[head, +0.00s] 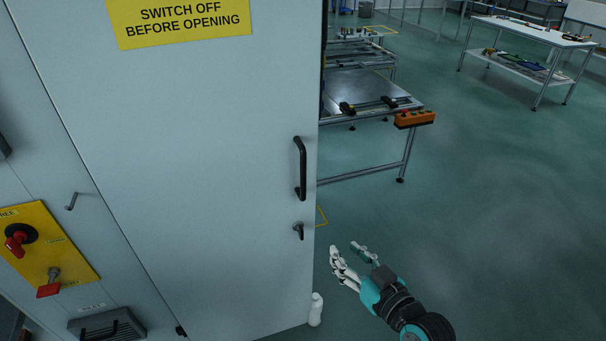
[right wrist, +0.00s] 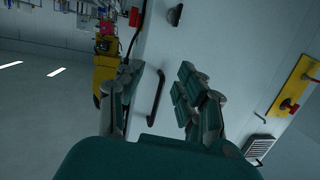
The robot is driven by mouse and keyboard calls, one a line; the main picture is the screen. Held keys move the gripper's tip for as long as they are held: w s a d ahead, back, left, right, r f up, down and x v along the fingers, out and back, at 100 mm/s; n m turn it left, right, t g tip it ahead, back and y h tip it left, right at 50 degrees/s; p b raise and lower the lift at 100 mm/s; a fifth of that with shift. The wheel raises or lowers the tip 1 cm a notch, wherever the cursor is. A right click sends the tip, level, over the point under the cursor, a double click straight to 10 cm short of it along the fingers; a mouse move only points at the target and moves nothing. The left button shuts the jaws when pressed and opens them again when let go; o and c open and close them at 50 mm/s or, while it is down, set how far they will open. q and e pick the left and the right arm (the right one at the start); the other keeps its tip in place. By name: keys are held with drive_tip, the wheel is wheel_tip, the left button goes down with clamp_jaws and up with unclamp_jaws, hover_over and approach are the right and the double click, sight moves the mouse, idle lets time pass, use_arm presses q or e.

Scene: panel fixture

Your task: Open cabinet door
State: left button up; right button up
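The cabinet door (head: 215,150) is a tall pale grey panel filling the left half of the head view. A black bar handle (head: 300,168) stands upright near its right edge, with a small dark latch (head: 298,231) below. I cannot tell whether the door is fully closed. My right gripper (head: 352,256) is open and empty, below and right of the handle and latch. In the right wrist view the handle (right wrist: 156,97) shows between the spread fingers (right wrist: 163,92), beyond them and apart from them. My left gripper is not in view.
A yellow switch panel (head: 45,257) with red knobs is left of the door. A white bottle (head: 315,309) stands by the door's lower right corner. A metal workbench (head: 370,92) with an orange control box (head: 414,119) is behind. Floor at right is clear.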

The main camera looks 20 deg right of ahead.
wheel_tip(320, 180, up, 11)
drive_tip(key=s+a+n+t+y, duration=0.1)
drive_tip(key=s+t, duration=0.1)
drive_tip(key=p, duration=0.4)
approach(305, 178)
drive_tip(key=x, duration=0.9)
drive_tip(key=shift+w+a+r, duration=0.1)
drive_tip(key=shift+w, duration=0.15)
drive_tip(key=shift+w+a, duration=0.15)
drive_tip(key=shift+w, duration=0.4)
drive_tip(key=shift+c, duration=0.4)
clamp_jaws()
